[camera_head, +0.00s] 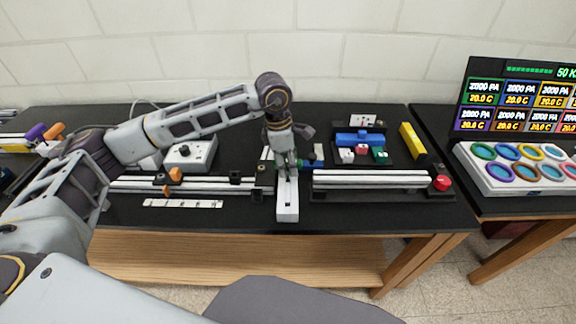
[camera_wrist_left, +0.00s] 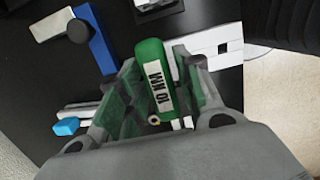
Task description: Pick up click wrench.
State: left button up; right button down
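The click wrench (camera_wrist_left: 154,70) shows in the left wrist view as a green handle with a white label reading "10 NM". It lies between the two green-padded fingers of my left gripper (camera_wrist_left: 152,92). The fingers are apart, with a gap visible between the left finger and the handle. I cannot tell whether the right finger touches it. In the head view my left gripper (camera_head: 287,165) points down over the far end of a white block (camera_head: 287,205). There the wrench is mostly hidden by the gripper. My right gripper is not in view.
White rails (camera_head: 375,180) flank the white block on the black table (camera_head: 250,218). A blue part (camera_head: 360,139), a yellow block (camera_head: 412,141) and a red knob (camera_head: 441,183) are to the right.

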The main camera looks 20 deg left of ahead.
pick_arm(q)
grip_shut()
jog(key=shift+r, duration=0.1)
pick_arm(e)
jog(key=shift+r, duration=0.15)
